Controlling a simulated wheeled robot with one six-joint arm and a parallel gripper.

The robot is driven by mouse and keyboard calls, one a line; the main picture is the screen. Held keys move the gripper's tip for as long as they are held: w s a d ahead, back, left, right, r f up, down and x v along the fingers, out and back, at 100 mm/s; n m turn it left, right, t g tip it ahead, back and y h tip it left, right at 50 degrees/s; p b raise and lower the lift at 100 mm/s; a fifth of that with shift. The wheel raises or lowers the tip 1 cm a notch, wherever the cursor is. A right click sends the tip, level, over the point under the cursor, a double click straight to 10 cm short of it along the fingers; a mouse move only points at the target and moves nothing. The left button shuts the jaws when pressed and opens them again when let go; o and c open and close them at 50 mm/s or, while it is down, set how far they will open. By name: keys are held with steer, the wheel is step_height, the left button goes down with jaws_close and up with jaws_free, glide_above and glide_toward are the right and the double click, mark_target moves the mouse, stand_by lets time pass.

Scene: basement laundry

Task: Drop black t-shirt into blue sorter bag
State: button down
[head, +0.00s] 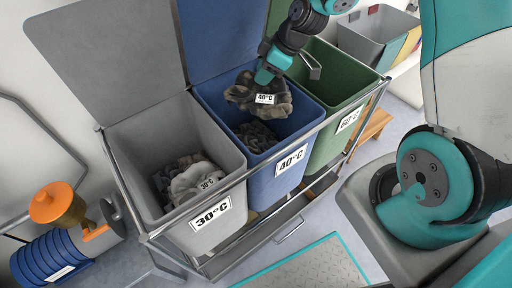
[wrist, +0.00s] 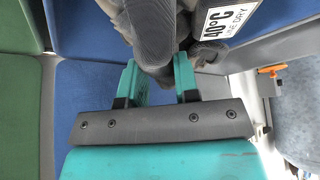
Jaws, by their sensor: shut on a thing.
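The black t-shirt (head: 245,95) looks dark grey and bunched up, with a white 40°C tag. It hangs from my gripper (head: 266,74) over the open mouth of the blue sorter bag (head: 268,178), which is the middle bag and has a 40°C label. In the wrist view, the teal fingers of my gripper (wrist: 158,78) are closed on the dark cloth (wrist: 150,40), with its tag at the upper right. Other dark clothing (head: 256,136) lies inside the blue bag, partly hidden.
A grey bag (head: 190,232) labelled 30°C with clothes in it stands at left, a green bag (head: 340,128) labelled 60°C at right. Raised lids (head: 105,50) stand behind. A metal frame (head: 250,172) holds the bags. Blue rolls and an orange-topped object (head: 55,203) are at lower left.

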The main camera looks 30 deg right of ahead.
steer(key=c, duration=0.8)
jaws_free()
steer(key=p+v, duration=0.1)
steer(key=v, duration=1.6)
steer(key=shift+d+r+p, duration=0.1)
steer(key=shift+r+p, duration=0.15)
steer(key=shift+p, duration=0.15)
